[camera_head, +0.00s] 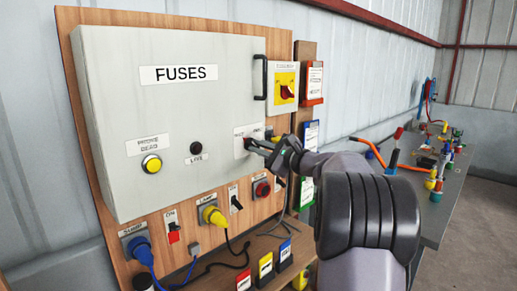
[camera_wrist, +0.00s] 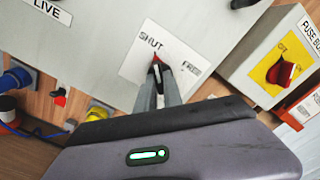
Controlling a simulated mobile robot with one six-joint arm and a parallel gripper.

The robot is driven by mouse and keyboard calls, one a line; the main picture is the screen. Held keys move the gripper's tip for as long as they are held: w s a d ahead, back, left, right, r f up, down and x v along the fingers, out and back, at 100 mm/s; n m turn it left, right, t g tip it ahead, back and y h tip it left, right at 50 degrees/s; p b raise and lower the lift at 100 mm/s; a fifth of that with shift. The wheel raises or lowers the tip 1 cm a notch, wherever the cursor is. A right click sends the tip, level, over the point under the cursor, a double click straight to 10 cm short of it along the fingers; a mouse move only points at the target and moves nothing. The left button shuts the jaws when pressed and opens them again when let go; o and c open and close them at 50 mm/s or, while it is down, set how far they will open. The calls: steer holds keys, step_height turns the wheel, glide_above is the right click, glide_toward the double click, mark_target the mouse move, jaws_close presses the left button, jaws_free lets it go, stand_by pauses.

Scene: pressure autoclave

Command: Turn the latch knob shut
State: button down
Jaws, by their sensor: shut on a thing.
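The latch knob (camera_wrist: 156,57) is mostly hidden between my fingers; a small red tip shows on a white label (camera_wrist: 143,68) marked SHUT and FREE. In the wrist view, this tip lies just below the word SHUT and left of FREE. The door looks closed.
A black door handle (camera_head: 260,77) is above my gripper. A yellow switch box with a red knob (camera_head: 285,88) is to the right. Plugs and switches, including a yellow plug (camera_head: 214,215), sit below. A cluttered bench (camera_head: 440,205) stands farther right.

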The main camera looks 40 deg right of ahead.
steer(key=c, duration=1.5)
jaws_free()
steer(key=shift+s, duration=0.15)
steer(key=s, duration=0.5)
steer(key=s+d+p, duration=0.1)
steer(key=s, duration=0.5)
steer(key=s+p, duration=0.1)
steer(key=s, duration=0.5)
steer(key=shift+d, duration=0.15)
